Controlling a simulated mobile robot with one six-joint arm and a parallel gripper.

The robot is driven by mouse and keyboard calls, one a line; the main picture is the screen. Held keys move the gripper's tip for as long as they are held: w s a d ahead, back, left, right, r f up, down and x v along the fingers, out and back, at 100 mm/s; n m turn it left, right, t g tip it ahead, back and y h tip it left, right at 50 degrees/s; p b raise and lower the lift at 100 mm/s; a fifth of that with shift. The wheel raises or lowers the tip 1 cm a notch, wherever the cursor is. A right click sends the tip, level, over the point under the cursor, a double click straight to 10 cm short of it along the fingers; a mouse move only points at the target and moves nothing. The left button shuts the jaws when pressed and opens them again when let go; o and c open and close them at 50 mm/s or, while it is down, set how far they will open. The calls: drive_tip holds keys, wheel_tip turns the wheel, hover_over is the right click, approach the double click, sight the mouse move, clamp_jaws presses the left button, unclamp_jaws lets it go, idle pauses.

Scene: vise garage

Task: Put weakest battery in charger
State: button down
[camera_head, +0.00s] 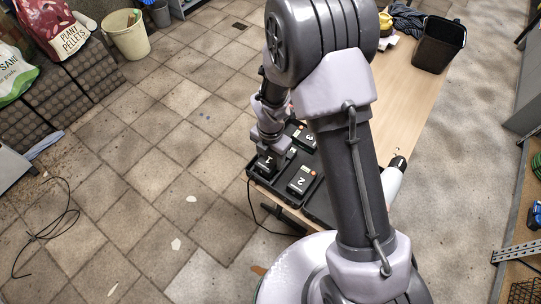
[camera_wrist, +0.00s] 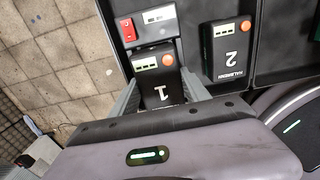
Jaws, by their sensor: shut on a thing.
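Battery 1 (camera_head: 265,165) is black with an orange button and a white number. In the wrist view battery 1 (camera_wrist: 157,72) is between the two fingers of my gripper (camera_wrist: 160,88), which is shut on it. Battery 3 (camera_head: 306,138) is farther back, partly behind my arm. Small indicator bars show on batteries 1 and 2.
The batteries are in a black tray (camera_head: 252,175) at the near end of a wooden table (camera_head: 405,105). A black bin (camera_head: 439,45) stands at the table's far end. A cable hangs off the near left.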

drive_tip(key=shift+f, duration=0.1)
idle(0.3)
drive_tip(key=shift+f+b, duration=0.45)
drive_tip(key=shift+f, duration=0.15)
drive_tip(key=shift+f, duration=0.3)
drive_tip(key=shift+s, duration=0.15)
drive_tip(key=shift+f, duration=0.1)
